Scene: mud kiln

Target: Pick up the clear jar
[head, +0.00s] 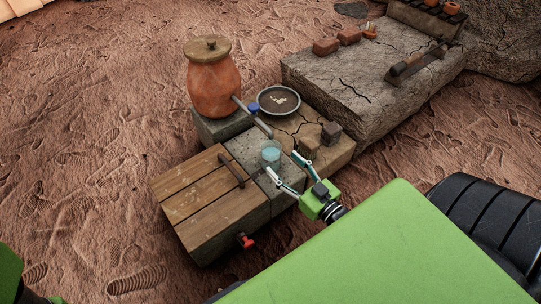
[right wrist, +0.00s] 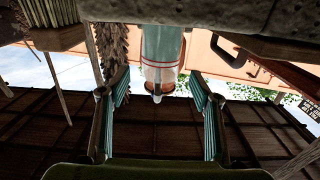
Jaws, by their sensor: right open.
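The clear jar (head: 270,155) is a small, see-through bluish vessel standing upright on the grey stone block. In the right wrist view, which looks upside down, the clear jar (right wrist: 162,55) shows a red band and hangs down from the top middle. My right gripper (head: 281,164) is open, its two pale fingers spread and pointing at the jar from the front right. In the right wrist view the fingers of the right gripper (right wrist: 158,85) stand either side of the jar's line, with nothing between the pads. I cannot tell whether the fingertips reach past the jar. My left gripper is not in view.
A wooden-topped block (head: 197,200) stands left of the jar, with a dark handle (head: 231,170) near it. Behind are a lidded clay pot (head: 212,80), a dark bowl (head: 279,100) and a blue-ended rod (head: 252,117). Brown blocks (head: 331,133) lie right of the jar.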

